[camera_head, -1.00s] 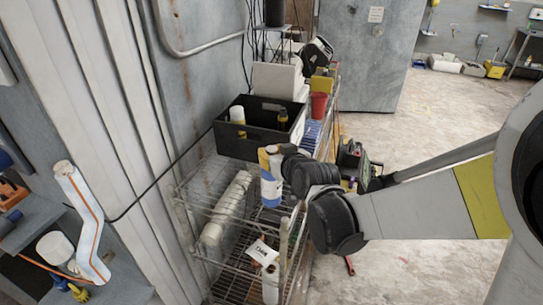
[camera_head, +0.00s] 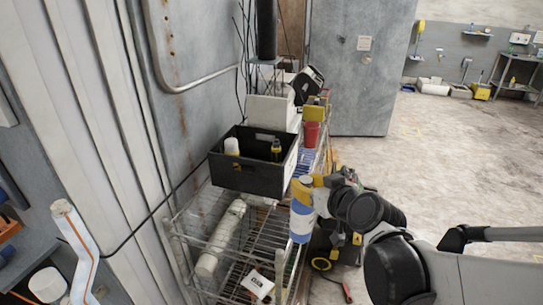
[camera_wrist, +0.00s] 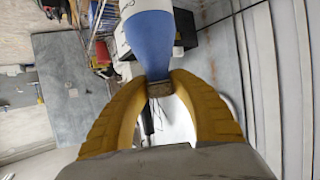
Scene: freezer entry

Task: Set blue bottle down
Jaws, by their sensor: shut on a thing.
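The blue bottle (camera_head: 301,222) has a white and blue body and is upright at the right edge of the wire shelf rack in the head view. My gripper (camera_head: 311,181) is shut on its upper part. In the wrist view the bottle (camera_wrist: 150,38) stands out past the yellow fingers, and the gripper (camera_wrist: 159,88) pinches its narrow end between the fingertips. I cannot tell whether the bottle's base touches anything. The wire shelf rack (camera_head: 236,270) is behind and left of the bottle.
A black crate (camera_head: 245,180) with bottles stands on the rack behind the held bottle. A white roll (camera_head: 218,240) and a small labelled card (camera_head: 257,284) lie left of it. A red cup (camera_head: 311,134) stands farther back. Open floor (camera_head: 440,170) is to the right.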

